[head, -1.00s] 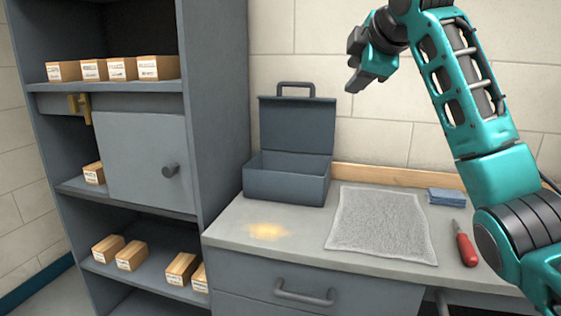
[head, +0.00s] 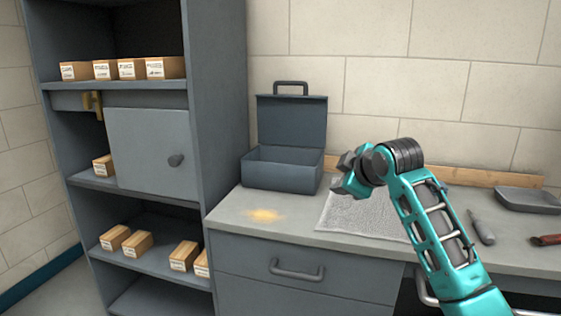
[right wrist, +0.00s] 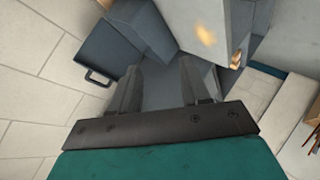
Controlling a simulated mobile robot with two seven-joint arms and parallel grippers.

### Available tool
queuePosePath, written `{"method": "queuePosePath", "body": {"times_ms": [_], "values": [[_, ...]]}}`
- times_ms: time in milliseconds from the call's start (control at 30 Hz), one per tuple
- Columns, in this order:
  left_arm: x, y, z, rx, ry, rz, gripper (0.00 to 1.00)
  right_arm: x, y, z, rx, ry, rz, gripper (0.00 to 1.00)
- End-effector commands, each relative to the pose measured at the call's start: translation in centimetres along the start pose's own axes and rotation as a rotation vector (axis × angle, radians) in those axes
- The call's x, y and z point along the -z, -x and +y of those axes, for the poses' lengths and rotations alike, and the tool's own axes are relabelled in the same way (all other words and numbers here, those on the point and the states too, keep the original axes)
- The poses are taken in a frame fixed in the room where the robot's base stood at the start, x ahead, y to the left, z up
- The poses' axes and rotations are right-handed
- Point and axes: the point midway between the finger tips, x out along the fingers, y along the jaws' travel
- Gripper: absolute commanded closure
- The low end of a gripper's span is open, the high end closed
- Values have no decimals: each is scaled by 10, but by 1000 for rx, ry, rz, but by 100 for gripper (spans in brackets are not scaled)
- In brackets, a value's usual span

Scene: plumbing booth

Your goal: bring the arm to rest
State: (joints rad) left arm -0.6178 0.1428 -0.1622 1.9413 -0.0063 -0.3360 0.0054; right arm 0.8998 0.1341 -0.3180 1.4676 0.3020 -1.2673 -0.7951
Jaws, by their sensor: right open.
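My right arm comes in from the lower right of the head view, with a teal forearm (head: 432,225) and a dark wrist. My right gripper (head: 343,176) points left in front of the work counter and a grey mat, to the right of the open toolbox. Its two dark jaws also show in the right wrist view (right wrist: 160,85); they are apart, with nothing seen between them. My left gripper is in neither view.
The blue-grey open toolbox (head: 283,172) stands on the counter (head: 235,215) near the wall. The grey mat (head: 335,218) is partly behind my arm. A grey tray (head: 525,200) and hand tools lie on the right. A shelf unit (head: 226,110) with small boxes stands left.

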Motion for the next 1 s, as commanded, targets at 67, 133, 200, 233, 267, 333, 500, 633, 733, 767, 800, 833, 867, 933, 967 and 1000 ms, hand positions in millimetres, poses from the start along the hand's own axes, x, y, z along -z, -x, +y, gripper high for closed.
{"method": "queuePosePath", "body": {"times_ms": [67, 133, 200, 233, 267, 333, 500, 633, 733, 767, 800, 833, 867, 933, 967, 1000], "values": [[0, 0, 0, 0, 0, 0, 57, -28, -18, -40, 14, -77, -3, 54], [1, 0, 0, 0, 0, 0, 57, -50, -27, -71, 17, -144, -2, 54], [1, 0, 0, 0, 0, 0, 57, -72, -34, -102, 19, -212, -3, 54], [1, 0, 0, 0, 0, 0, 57, -80, -36, -115, 20, -241, -4, 54], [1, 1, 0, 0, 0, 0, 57, -90, -37, -129, 20, -269, -6, 54], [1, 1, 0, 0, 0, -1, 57, -111, -37, -161, 21, -334, -9, 54], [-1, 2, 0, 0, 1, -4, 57, -158, -24, -235, 18, -487, -21, 54], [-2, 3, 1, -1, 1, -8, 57, -191, -3, -289, 13, -599, -32, 54], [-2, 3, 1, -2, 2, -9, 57, -214, 20, -328, 10, -682, -43, 54], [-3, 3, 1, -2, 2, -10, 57, -220, 28, -339, 9, -706, -46, 54], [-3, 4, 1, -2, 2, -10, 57, -228, 38, -353, 6, -736, -50, 54], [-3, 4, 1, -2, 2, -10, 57, -233, 47, -363, 4, -758, -53, 54], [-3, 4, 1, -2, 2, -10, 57, -238, 55, -372, 3, -781, -55, 54], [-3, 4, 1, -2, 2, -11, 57, -247, 73, -390, 0, -823, -59, 54], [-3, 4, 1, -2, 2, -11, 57, -251, 81, -397, -1, -840, -62, 54], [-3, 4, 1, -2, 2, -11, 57, -254, 89, -405, -3, -860, -63, 54]]}}
